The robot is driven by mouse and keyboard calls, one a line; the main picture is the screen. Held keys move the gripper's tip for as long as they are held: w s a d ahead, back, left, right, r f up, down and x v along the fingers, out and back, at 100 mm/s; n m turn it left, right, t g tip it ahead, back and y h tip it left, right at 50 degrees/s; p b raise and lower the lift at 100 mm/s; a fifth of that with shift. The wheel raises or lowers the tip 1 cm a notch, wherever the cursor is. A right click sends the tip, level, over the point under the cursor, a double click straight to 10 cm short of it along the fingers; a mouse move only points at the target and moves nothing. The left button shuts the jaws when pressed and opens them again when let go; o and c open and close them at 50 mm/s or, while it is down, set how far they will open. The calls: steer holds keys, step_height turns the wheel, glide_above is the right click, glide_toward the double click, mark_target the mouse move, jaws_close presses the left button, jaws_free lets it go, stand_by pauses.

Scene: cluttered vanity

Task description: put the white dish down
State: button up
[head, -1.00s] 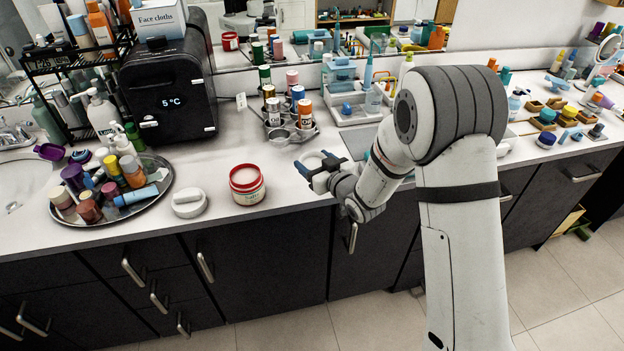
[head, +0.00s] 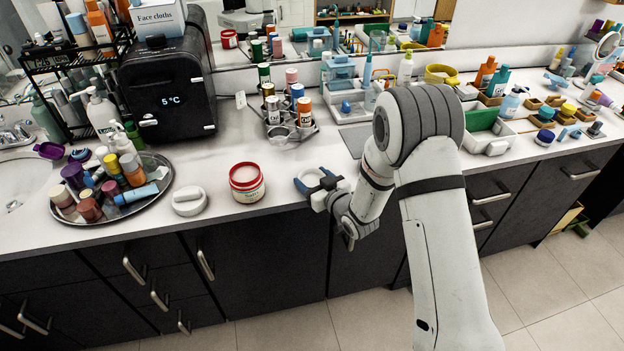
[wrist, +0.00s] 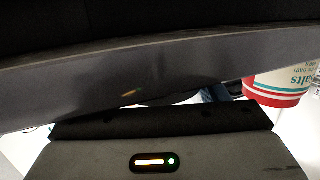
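My gripper (head: 312,180) is near the front edge of the counter, to the right of the red-lidded jar. Its blue fingers curve around a pale patch. I cannot tell whether that patch is a white dish between them or the bare counter. In the wrist view a broad grey band crosses the picture and hides most of the fingers. A low, round white dish-like object (head: 188,201) with a raised top stands on the counter between the round tray and the jar, well left of my gripper and apart from it.
The red-lidded jar (head: 246,184) stands close left of my gripper; it also shows in the wrist view (wrist: 280,88). A round tray (head: 68,217) of bottles is at the left. A rack of cans (head: 291,132) stands behind. Bare counter (head: 215,170) lies left of the jar.

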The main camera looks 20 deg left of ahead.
steer(key=o, duration=0.5)
steer(key=shift+c, duration=0.2)
steer(key=shift+r, duration=0.15)
steer(key=b+v, duration=0.1)
steer(key=v, duration=1.1)
steer(key=shift+b, duration=0.35)
steer(key=d+r+m+g+h, duration=0.1)
steer(key=d+r+m+h, duration=0.3)
steer(key=d, duration=0.5)
steer(key=d+r+m+h, duration=0.1)
steer(key=d+r+h, duration=0.4)
steer(key=d, duration=0.5)
steer(key=s+d+r+m+g+h, duration=0.1)
steer(key=s+d+r+m+g, duration=0.1)
steer(key=s, duration=0.8)
steer(key=s+d+r+m+g+h, duration=0.2)
steer(key=s+d+r+m+g, duration=0.1)
steer(key=s, duration=0.7)
steer(key=shift+s+d+r+g, duration=0.35)
steer(key=shift+d+g, duration=0.55)
steer(key=shift+d, duration=0.3)
